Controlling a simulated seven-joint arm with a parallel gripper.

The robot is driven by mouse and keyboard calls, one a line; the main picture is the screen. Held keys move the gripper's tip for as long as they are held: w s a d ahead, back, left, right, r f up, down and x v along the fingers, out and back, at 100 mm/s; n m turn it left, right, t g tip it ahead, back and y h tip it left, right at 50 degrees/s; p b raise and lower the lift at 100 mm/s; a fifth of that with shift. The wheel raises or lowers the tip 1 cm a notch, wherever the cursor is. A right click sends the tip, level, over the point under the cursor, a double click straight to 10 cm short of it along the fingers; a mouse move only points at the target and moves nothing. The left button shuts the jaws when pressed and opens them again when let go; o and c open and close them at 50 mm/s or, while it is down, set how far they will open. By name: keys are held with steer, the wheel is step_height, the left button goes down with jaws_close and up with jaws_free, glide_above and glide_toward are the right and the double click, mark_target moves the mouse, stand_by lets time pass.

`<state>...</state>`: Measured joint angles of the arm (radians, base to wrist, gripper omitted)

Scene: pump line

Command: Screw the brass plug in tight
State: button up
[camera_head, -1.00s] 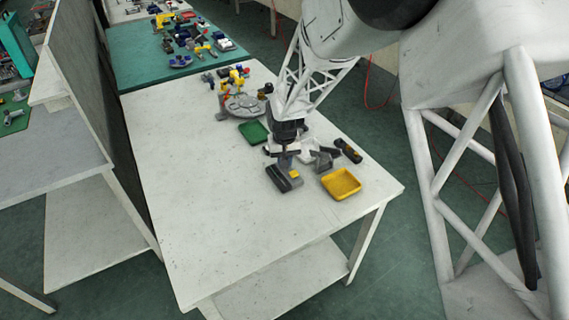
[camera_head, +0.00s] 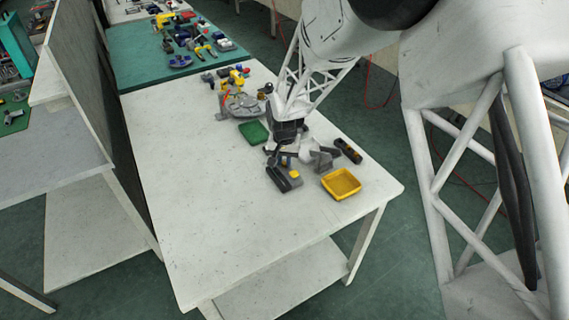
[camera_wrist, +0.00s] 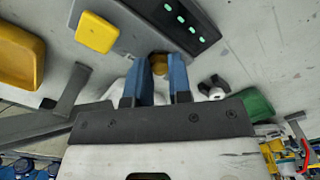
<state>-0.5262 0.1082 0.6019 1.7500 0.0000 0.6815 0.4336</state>
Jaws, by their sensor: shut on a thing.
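The brass plug (camera_wrist: 159,64) shows in the wrist view as a small gold round piece between the blue fingertips of my gripper (camera_wrist: 161,70). My gripper is shut on it, with a finger on either side. The plug is at the edge of a grey housing (camera_wrist: 125,35) with a square yellow button (camera_wrist: 97,32); how deep its thread sits is hidden. In the head view my gripper (camera_head: 284,161) is down at the back of the same grey housing (camera_head: 284,180), and the plug is hidden there.
A yellow tray (camera_head: 341,184) is right of the housing. A green tray (camera_head: 254,132) is behind. The table's left front is clear.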

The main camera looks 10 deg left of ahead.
steer(key=m, duration=0.4)
stand_by(0.6)
steer(key=shift+m, duration=1.1)
steer(key=m, duration=0.4)
steer(key=shift+m, duration=0.4)
steer(key=shift+m, duration=0.3)
steer(key=shift+m, duration=3.2)
steer(key=shift+m, duration=0.3)
steer(key=m, duration=0.6)
